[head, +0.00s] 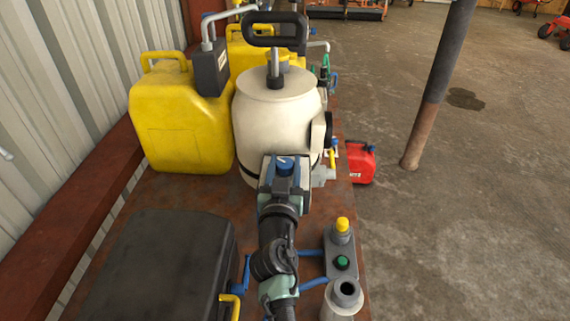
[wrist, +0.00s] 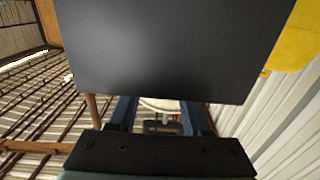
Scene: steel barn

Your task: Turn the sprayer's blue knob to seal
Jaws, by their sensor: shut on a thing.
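The sprayer (head: 275,120) is a cream tank standing upright on the rusty bench, with a black pump handle (head: 275,28) on top. A blue knob (head: 285,163) with a pale mark on its top shows at the tank's near side. My gripper (head: 286,174) is there, its blue-grey fingers on either side of the knob, shut on it. A pale round surface shows between the fingers below the panel.
Yellow canisters (head: 180,120) and a black box on a grey pipe (head: 209,67) stand left of and behind the tank. A dark case (head: 150,265) lies front left. A grey fitting with yellow and green caps (head: 341,250) stands front right. A red can (head: 358,162) sits right.

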